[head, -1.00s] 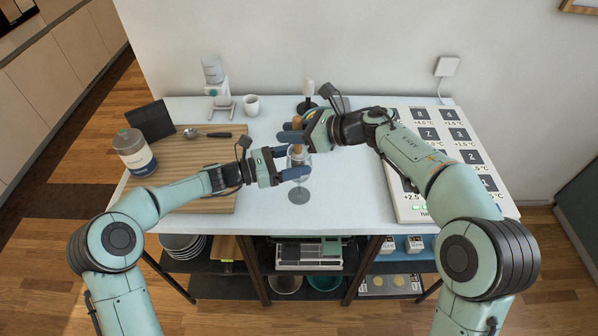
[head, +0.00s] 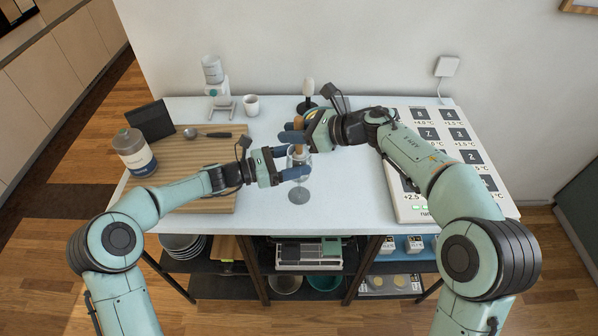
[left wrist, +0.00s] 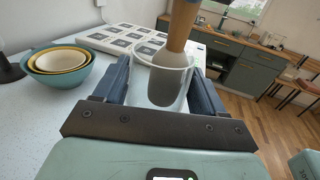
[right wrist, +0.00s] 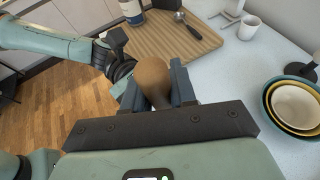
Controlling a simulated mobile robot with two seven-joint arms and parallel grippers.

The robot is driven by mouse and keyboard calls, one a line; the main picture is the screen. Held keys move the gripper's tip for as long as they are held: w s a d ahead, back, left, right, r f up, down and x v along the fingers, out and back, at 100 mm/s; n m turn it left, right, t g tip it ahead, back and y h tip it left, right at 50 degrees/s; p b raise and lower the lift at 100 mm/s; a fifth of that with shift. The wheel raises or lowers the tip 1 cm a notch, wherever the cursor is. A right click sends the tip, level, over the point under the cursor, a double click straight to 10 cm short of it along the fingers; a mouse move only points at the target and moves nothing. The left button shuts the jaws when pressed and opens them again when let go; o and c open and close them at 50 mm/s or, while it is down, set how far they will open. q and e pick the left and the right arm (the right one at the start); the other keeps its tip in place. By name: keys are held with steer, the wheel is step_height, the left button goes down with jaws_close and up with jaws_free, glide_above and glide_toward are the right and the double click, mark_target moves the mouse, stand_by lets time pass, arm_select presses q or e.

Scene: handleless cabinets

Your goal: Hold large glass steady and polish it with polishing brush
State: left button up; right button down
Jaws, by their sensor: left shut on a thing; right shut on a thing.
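The large glass (head: 299,188) stands upright near the front of the white table. My left gripper (head: 296,175) is shut around its bowl; in the left wrist view the clear glass (left wrist: 183,62) sits between the two blue fingers (left wrist: 163,85). The polishing brush has a brown wooden handle (head: 298,122) and a grey head (left wrist: 162,87) that is down inside the glass. My right gripper (head: 292,137) is above the left one, shut on the handle. In the right wrist view the rounded handle end (right wrist: 152,76) shows between its fingers (right wrist: 155,87).
A wooden board (head: 187,154) with a ladle (head: 207,134) and a labelled jar (head: 134,152) lies left. A white mug (head: 251,105) stands behind. Nested bowls (left wrist: 62,62) show in the left wrist view. A white panel (head: 405,202) fills the right side.

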steer(key=shift+w, duration=0.45)
stand_by(0.3)
step_height(320, 180, up, 8)
steer(key=shift+r, duration=0.25)
stand_by(1.0)
stand_by(0.4)
step_height(320, 180, up, 3)
steer(key=shift+r, duration=0.1)
stand_by(0.4)
steer(key=shift+f, duration=5.75)
